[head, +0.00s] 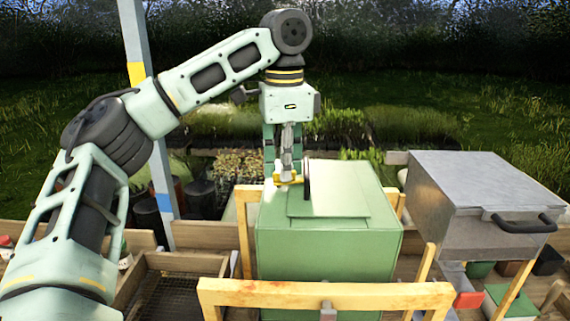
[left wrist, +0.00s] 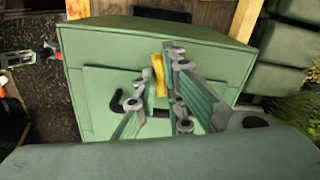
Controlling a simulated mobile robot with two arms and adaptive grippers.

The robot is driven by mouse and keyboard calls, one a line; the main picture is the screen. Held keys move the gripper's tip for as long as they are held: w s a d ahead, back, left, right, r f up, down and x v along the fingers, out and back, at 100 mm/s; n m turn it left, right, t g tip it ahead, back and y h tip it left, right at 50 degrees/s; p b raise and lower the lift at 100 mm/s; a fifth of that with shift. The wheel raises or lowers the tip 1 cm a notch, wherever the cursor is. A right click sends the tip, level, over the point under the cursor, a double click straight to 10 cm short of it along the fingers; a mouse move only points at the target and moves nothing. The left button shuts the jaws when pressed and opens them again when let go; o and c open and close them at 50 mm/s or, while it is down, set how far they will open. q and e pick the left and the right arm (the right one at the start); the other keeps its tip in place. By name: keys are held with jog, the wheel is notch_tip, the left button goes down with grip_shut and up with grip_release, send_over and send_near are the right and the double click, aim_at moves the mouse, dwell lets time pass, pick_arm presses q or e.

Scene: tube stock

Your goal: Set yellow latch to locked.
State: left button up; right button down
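The yellow latch (head: 288,179) is a small bar on top of the pale green box (head: 330,252), beside a black handle (head: 307,180). In the left wrist view the latch (left wrist: 158,76) shows between my fingers. My left gripper (head: 289,170) points down at the latch from above. In the wrist view the fingers of my left gripper (left wrist: 157,84) stand apart, one on each side of the latch, with a gap between them. Whether they touch it I cannot tell. The fingers partly hide the latch and its markings. My right gripper is not in view.
A grey metal box (head: 470,205) with a black handle stands to the right. Wooden rails (head: 325,296) stand around the green box. A wooden tray with mesh (head: 170,285) lies at the left, and a blue and white post (head: 150,110) rises behind my arm.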

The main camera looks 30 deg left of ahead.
pick_arm(q)
jog(key=o, duration=0.3)
jog(key=shift+o, duration=0.2)
jog(key=shift+r, duration=0.15)
notch_tip(320, 180, up, 12)
dwell(0.4)
